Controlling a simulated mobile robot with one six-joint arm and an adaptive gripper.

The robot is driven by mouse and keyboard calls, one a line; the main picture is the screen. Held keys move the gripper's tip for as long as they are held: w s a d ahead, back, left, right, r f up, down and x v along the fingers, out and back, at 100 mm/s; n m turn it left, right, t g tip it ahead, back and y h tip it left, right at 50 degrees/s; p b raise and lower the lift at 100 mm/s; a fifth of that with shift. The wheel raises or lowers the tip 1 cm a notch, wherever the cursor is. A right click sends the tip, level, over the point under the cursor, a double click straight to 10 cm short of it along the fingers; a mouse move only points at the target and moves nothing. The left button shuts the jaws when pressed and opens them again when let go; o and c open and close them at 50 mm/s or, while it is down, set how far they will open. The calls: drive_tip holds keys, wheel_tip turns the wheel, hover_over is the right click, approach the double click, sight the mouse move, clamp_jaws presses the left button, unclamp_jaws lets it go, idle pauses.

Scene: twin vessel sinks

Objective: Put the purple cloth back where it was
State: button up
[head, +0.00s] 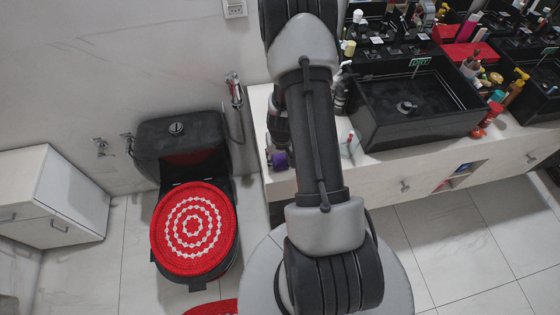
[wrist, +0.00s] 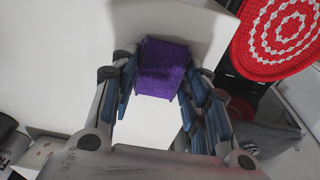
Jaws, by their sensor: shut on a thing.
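The purple cloth (wrist: 163,68) is a small folded block between the two fingers of my gripper (wrist: 160,80) in the wrist view. My gripper is shut on it, with a finger against each side. In the head view the purple cloth (head: 279,160) shows at the left end of the white counter, beside my arm. My gripper (head: 272,158) is mostly hidden there. In the wrist view the white counter lies behind and below the cloth. I cannot tell whether the cloth touches it.
The white counter (head: 375,168) carries a black vessel sink (head: 420,130) with several bottles and toiletries behind it. A black toilet with a red patterned lid cover (head: 193,230) stands left of the counter.

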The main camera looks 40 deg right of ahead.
drive_tip(key=shift+r, duration=0.1)
drive_tip(key=shift+f, duration=0.25)
drive_tip(key=o, duration=1)
drive_tip(key=shift+r, duration=0.1)
drive_tip(key=shift+o, duration=0.2)
drive_tip(key=shift+r, duration=0.1)
